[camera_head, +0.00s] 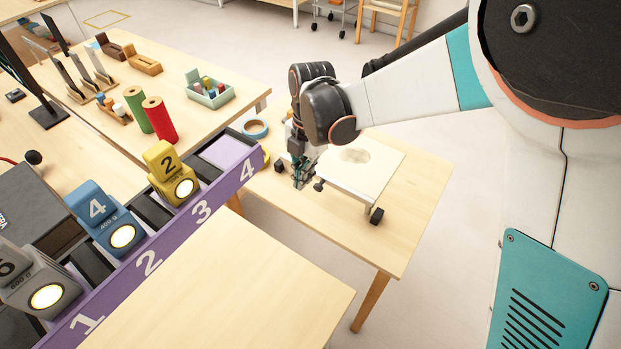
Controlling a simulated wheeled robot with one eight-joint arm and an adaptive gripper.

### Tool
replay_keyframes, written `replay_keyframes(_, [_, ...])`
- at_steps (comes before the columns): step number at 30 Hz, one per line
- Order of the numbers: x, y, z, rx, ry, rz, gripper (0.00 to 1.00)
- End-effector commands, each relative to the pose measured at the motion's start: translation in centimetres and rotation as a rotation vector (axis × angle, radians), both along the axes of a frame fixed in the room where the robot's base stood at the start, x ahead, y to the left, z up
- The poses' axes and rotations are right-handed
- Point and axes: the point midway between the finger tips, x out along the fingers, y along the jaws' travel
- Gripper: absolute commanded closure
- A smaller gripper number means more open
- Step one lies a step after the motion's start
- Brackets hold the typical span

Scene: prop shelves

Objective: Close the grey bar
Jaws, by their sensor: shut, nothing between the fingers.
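My gripper (301,182) points down over the near left side of a pale board (383,165) on the right-hand wooden table. Its fingers are shut with nothing between them. The board has a round mark or recess in its top and dark feet, one (376,216) at the near right corner. A small dark knob (319,185) shows at the board's near edge, just right of the fingertips; I cannot tell whether they touch. I cannot make out a separate grey bar; my gripper and wrist hide part of the board's left side.
A purple rack (173,244) numbered 1 to 4 holds grey (40,283), blue (104,219) and yellow (172,174) blocks left of my gripper. A blue ring (255,129) lies behind its far end. Red (159,120) and green cylinders stand farther back. The near wooden surface (225,285) is clear.

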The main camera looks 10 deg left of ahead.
Motion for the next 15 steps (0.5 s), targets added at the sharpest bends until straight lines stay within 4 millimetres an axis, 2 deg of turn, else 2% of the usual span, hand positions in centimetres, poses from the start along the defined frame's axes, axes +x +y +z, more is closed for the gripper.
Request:
replay_keyframes(5, [-0.3, 0.2, -2.5, 0.0, 0.0, 0.002, 1.0])
replay_keyframes(15, [-0.9, 0.5, -9.2, 0.001, 0.0, 0.0, 1.0])
